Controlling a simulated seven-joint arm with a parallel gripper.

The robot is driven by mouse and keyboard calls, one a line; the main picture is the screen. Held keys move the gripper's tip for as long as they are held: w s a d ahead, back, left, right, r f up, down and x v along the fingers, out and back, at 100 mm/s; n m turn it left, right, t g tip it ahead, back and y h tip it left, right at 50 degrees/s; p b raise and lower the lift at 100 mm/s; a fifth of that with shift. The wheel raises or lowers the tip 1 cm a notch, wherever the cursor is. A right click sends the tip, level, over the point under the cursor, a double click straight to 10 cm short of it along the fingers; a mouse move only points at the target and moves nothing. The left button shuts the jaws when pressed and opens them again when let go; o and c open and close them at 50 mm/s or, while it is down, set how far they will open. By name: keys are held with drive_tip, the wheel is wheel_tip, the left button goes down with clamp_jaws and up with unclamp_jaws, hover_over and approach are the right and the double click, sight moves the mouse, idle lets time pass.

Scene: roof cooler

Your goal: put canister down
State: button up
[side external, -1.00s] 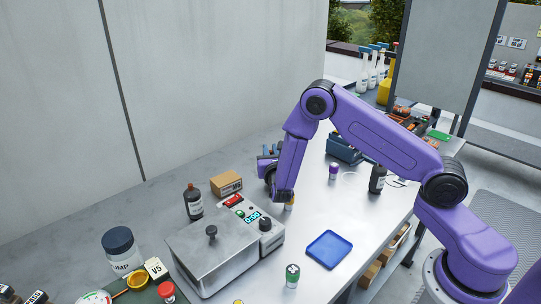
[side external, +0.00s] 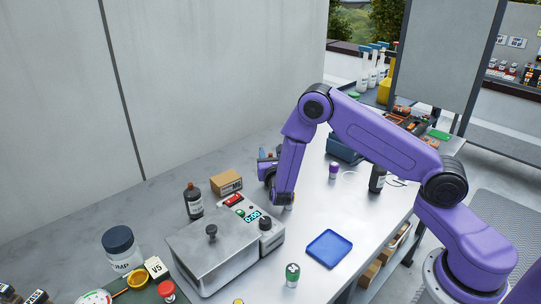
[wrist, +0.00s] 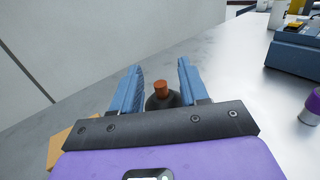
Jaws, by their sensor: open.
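My gripper (wrist: 160,70) is open, with its two blue fingers apart. Between them in the wrist view is a dark, round-shouldered container with an orange-brown cap (wrist: 162,90), likely the canister. It looks upright, with gaps to both fingers; its lower part is hidden by my gripper. A small pale item (side external: 289,207) shows partly below my wrist.
The metal device (side external: 205,252), a dark bottle (side external: 193,202) and a cardboard box (side external: 226,183) are nearby. A blue tray (side external: 330,248), a green-topped canister (side external: 292,275) and a purple-topped canister (side external: 334,171) stand apart. The bench between is mostly clear.

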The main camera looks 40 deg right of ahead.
drive_tip(key=v, duration=1.2)
drive_tip(key=s+d+r+m+g, duration=0.2)
drive_tip(key=s+r+m+g, duration=0.25)
drive_tip(key=s, duration=0.25)
drive_tip(key=s+d+r+m+g, duration=0.2)
drive_tip(key=s+r+m+g, duration=0.1)
drive_tip(key=s+m+g, duration=0.25)
drive_tip(key=s+a+r+m+g+y, duration=0.1)
drive_tip(key=s+y, duration=0.4)
drive_tip(key=s, duration=0.5)
drive_tip(key=s+a+r+m+g+y, duration=0.1)
drive_tip(key=s+a+m+g+y, duration=0.2)
drive_tip(key=s, duration=0.7)
drive_tip(key=a+m+y, duration=0.2)
drive_tip(key=a+y, duration=0.1)
drive_tip(key=shift+s+r+g, duration=0.15)
drive_tip(key=shift+s+g, duration=0.05)
drive_tip(key=shift+g, duration=0.1)
drive_tip(key=shift+d, duration=0.1)
drive_tip(key=o, duration=0.4)
